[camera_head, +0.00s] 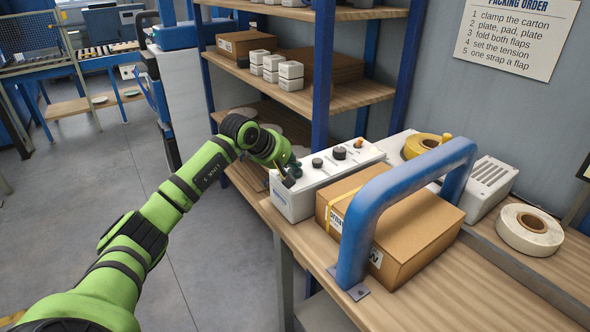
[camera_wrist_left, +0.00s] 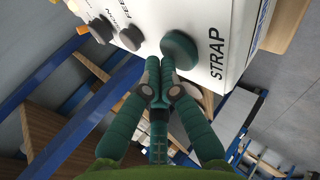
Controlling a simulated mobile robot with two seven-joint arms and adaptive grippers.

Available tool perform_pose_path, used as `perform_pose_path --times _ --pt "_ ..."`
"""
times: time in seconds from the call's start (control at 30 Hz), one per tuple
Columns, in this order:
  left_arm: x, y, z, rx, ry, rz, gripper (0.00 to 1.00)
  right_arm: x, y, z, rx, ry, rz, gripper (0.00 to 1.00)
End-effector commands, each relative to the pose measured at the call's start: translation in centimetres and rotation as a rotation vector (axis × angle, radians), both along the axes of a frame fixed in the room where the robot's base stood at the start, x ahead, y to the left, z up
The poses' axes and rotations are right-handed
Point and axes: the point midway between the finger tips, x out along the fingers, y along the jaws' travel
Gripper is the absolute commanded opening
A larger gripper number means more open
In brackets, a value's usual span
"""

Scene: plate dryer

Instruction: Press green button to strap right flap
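The green button (camera_wrist_left: 183,50) stands out from the white control box (camera_wrist_left: 235,22), next to the word STRAP, in the wrist view. The box also shows on the bench in the head view (camera_head: 299,200). My left gripper (camera_wrist_left: 160,66) is shut and empty, its fingertips right at the button's edge; I cannot tell if they touch it. In the head view the left gripper (camera_head: 288,172) is at the box's left end and hides the button. The brown carton (camera_head: 428,222) sits closed under the blue arch (camera_head: 400,188), with a yellow strap (camera_head: 345,200) around its left part. The right gripper is out of view.
Other knobs (camera_head: 339,153) stand along the control box top. A shelf rack (camera_head: 322,75) with small boxes stands close behind the arm. The floor at left is clear.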

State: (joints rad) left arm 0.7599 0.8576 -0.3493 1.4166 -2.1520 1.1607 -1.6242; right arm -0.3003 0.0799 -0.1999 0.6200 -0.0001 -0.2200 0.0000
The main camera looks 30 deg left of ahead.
Motion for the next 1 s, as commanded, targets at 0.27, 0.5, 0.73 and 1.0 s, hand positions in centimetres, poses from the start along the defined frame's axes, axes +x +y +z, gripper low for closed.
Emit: perform_pose_path --times 0.27,0.5,0.73,1.0 --pt "-0.1 0.0 -0.3 0.0 0.006 -0.001 0.0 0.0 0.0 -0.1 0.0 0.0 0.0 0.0" --pt "-0.1 0.0 0.3 0.001 0.006 -0.001 0.0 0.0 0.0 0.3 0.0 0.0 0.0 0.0" --pt "-0.1 0.0 1.6 0.002 0.005 -0.001 0.0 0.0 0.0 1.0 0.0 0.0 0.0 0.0" --pt "-0.1 0.0 1.7 0.001 0.004 0.0 0.0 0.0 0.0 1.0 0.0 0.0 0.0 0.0"
